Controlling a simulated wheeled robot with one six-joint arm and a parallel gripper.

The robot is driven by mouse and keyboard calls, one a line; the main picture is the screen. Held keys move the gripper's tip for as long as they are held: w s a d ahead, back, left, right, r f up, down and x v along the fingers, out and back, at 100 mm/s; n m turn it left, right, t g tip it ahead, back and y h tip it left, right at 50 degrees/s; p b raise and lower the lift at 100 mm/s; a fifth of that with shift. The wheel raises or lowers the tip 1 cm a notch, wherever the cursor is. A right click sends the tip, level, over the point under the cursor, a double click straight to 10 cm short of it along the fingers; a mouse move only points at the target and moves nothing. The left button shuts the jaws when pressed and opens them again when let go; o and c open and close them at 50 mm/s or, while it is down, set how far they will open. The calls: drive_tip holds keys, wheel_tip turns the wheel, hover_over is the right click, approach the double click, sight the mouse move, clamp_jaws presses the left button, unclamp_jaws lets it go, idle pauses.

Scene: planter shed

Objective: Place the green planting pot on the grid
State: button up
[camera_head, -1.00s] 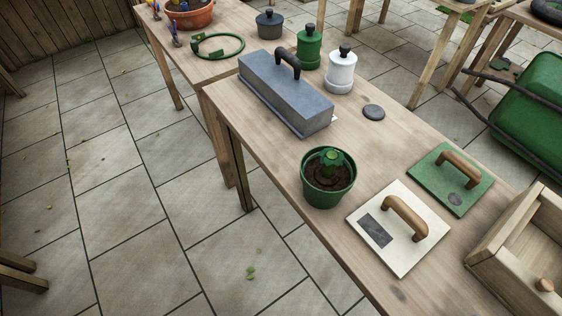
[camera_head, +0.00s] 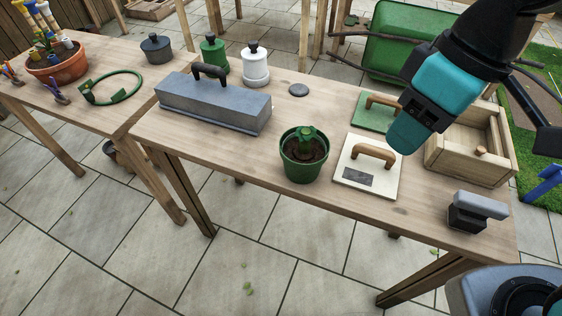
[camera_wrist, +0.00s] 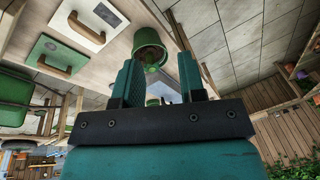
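The green planting pot (camera_head: 301,170), with dark soil and a small green plant, stands upright on the wooden table near its front edge. In the wrist view the pot (camera_wrist: 148,38) shows beyond my finger tips, tilted by the camera's angle. My gripper (camera_wrist: 159,72) is open and empty, its two teal fingers apart. In the head view my teal gripper (camera_head: 403,137) is above the right part of the table, to the right of the pot and apart from it. I cannot make out a grid in these frames.
A cream board with a wooden handle (camera_head: 354,179) lies right of the pot, a green one (camera_head: 370,117) behind it. A wooden box (camera_head: 470,150) and a grey-topped block (camera_head: 478,212) are further right. A grey lidded box (camera_head: 214,101) stands left. Bare tabletop lies between.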

drive_tip(key=w+a+n+h+p, duration=0.3)
drive_tip(key=w+a+n, duration=0.1)
drive_tip(key=w+a, duration=0.15)
drive_tip(key=w+a+f+n+t+h+p, duration=0.2)
drive_tip(key=a+f+n+t+h+p, duration=0.25)
drive_tip(key=a, duration=0.55)
drive_tip(key=n+h, duration=0.3)
drive_tip(key=n, duration=0.2)
approach(321, 163)
drive_tip(key=shift+t+y, duration=0.25)
drive_tip(key=p+x, duration=0.5)
drive_tip(key=x, duration=0.1)
drive_tip(key=shift+r, duration=0.1)
drive_tip(key=shift+w+d+f, duration=0.1)
drive_tip(key=shift+d+f, duration=0.15)
drive_tip(key=shift+f, duration=0.1)
clamp_jaws()
